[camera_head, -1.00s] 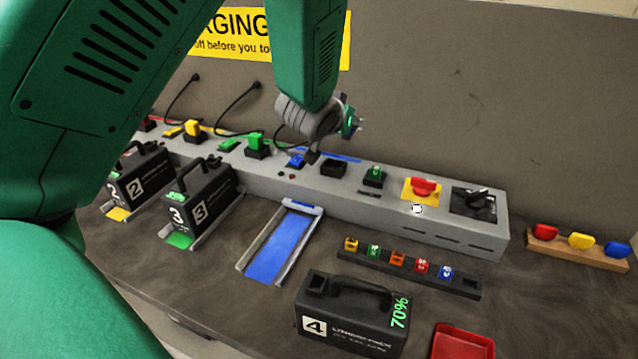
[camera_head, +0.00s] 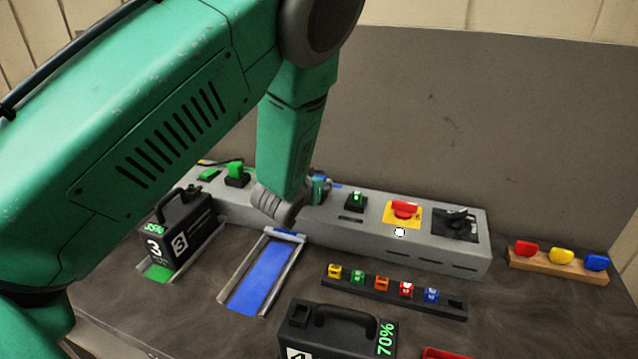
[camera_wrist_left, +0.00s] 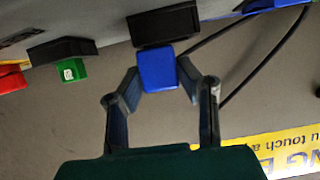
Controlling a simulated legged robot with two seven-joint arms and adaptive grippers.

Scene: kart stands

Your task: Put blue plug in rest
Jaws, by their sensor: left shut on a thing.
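In the left wrist view the blue plug (camera_wrist_left: 158,68) sits between the two fingers of my left gripper (camera_wrist_left: 160,82), which is shut on it. A black block-shaped rest (camera_wrist_left: 165,26) is right against the plug's far end; I cannot tell whether the plug is seated in it. In the head view my left gripper (camera_head: 319,188) is low at the grey console (camera_head: 400,218), and my arm hides the plug, the rest and most of the fingers. My right gripper is in neither view.
A green plug (camera_head: 356,199) in its black rest, a red button (camera_head: 404,209) and a black rotary switch (camera_head: 455,220) stand right of my gripper. The blue slide bay (camera_head: 258,280) is empty. Battery 4 (camera_head: 340,328) and battery 3 (camera_head: 182,232) stand in front.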

